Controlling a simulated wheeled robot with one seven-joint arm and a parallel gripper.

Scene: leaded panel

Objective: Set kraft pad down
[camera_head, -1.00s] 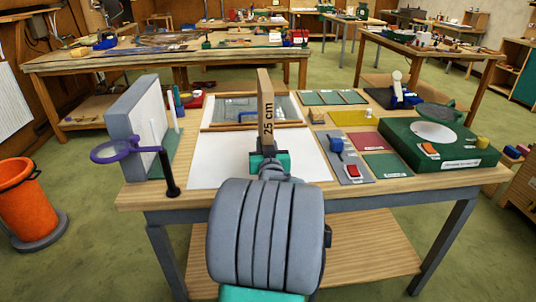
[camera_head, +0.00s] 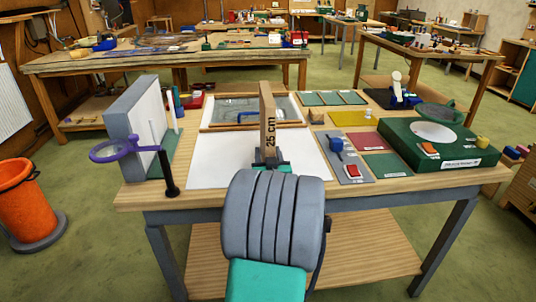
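The kraft pad (camera_head: 268,115), a tall kraft-brown slab marked "25 cm", stands upright over the middle of the workbench. My gripper (camera_head: 270,158) is at its lower end and appears shut on it. My own grey and teal arm hides much of the gripper from behind. Below and around the pad lies a white sheet (camera_head: 215,160) on the bench. I cannot tell whether the pad's lower edge touches the sheet.
A wood-framed leaded panel (camera_head: 228,108) lies behind the pad. A grey upright board (camera_head: 122,125) and purple ring magnifier (camera_head: 112,151) stand left. A grey mat (camera_head: 358,172) with a red switch and a green box (camera_head: 400,151) are right. The white sheet's left part is clear.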

